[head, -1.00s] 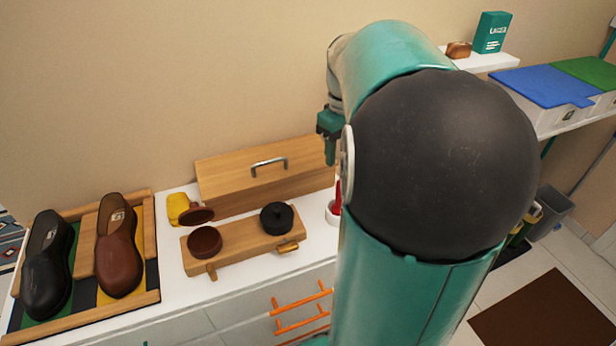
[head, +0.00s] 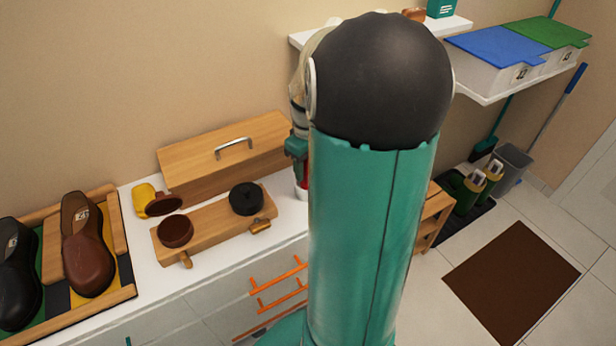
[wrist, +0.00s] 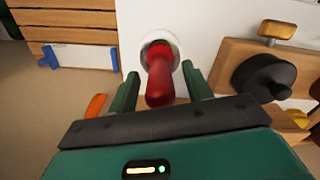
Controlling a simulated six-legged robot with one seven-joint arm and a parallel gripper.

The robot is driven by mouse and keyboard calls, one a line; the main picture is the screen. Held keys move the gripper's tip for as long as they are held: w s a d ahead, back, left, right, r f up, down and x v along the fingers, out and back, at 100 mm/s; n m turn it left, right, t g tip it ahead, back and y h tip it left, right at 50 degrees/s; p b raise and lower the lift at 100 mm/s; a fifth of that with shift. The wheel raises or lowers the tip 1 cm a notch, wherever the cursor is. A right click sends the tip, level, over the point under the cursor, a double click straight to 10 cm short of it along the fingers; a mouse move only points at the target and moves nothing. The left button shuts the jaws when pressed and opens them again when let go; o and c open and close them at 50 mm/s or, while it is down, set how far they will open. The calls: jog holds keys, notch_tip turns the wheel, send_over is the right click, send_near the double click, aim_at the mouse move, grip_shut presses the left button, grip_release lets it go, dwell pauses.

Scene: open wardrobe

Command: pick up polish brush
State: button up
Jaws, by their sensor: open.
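A red handle, which I take for the polish brush (wrist: 160,75), stands in a round white holder (wrist: 171,50). In the head view the white holder (head: 301,194) is partly hidden by my arm. My gripper (wrist: 160,70) is open, with one green finger on each side of the red handle. Nothing is held, and I cannot tell whether a finger touches the handle. In the head view my gripper (head: 297,150) shows just above the holder, mostly behind my arm.
A wooden stand (head: 214,228) with a brown round tin (head: 175,231) and a black one (head: 246,199) is left of the holder. A wooden box (head: 226,155) stands behind. A yellow-handled brush (head: 145,199) and shoes (head: 88,251) are further left. Orange drawer handles (head: 277,277) stick out below.

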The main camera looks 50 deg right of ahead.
jog(key=shift+f, duration=0.5)
jog(key=shift+c, duration=0.4)
jog(key=c, duration=1)
jog(key=shift+r, duration=0.2)
jog(key=shift+r, duration=0.3)
jog(key=w+a+r, duration=0.2)
jog(key=a+r, duration=0.4)
jog(key=w+a+r, duration=0.2)
jog(key=a+r, duration=0.4)
jog(key=a, duration=0.1)
jog(key=shift+w, duration=0.35)
